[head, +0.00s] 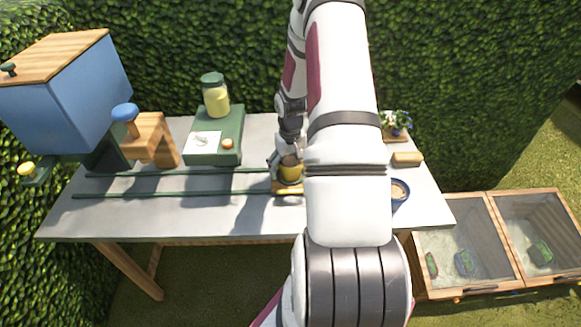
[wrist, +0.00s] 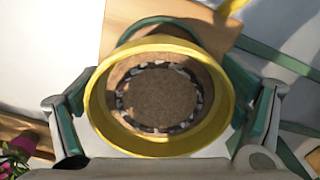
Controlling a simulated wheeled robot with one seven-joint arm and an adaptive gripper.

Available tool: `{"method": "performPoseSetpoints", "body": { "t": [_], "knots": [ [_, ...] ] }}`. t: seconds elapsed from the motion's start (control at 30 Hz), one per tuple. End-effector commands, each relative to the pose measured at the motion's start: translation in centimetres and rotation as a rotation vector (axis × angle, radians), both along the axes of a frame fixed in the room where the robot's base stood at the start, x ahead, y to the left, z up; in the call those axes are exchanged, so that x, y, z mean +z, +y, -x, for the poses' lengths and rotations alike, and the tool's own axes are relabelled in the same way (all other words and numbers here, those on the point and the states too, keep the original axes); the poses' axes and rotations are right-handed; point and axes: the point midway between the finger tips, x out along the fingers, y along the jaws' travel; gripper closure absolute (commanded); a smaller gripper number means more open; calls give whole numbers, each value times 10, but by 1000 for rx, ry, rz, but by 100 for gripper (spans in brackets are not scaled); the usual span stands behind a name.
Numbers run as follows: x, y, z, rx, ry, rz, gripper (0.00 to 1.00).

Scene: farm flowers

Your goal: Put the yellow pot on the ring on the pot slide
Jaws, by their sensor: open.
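The yellow pot (head: 291,173) stands at the wooden pot slide (head: 288,191) on the table, partly hidden by my arm. In the wrist view the yellow pot (wrist: 160,148) is seen from above, with brown soil and a circle of pebbles inside. A dark green ring (wrist: 158,22) shows as an arc past the pot's far rim, over the wooden slide (wrist: 215,30); the pot hides the rest. I cannot tell whether the pot sits fully inside it. My gripper (wrist: 158,108) is open, with one green-padded finger on each side of the pot.
Two green rails (head: 180,192) run left along the table (head: 250,220). A blue hopper (head: 65,100), a wooden stand with a blue knob (head: 150,138) and a green box with a jar (head: 215,135) stand left. A blue bowl (head: 400,194) and flowers (head: 396,122) are right.

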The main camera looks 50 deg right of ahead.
Motion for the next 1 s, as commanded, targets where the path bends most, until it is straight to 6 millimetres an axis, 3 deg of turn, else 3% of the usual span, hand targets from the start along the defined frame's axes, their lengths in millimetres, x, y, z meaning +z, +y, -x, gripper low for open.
{"method": "performPoseSetpoints", "body": {
  "t": [0.27, 0.7, 1.0],
  "knots": [
    [19, -2, -1, -2, -2, 4, 10],
    [103, -1, 0, -1, -2, 3, 10],
    [123, 0, 0, 0, 0, 0, 10]
  ]
}}
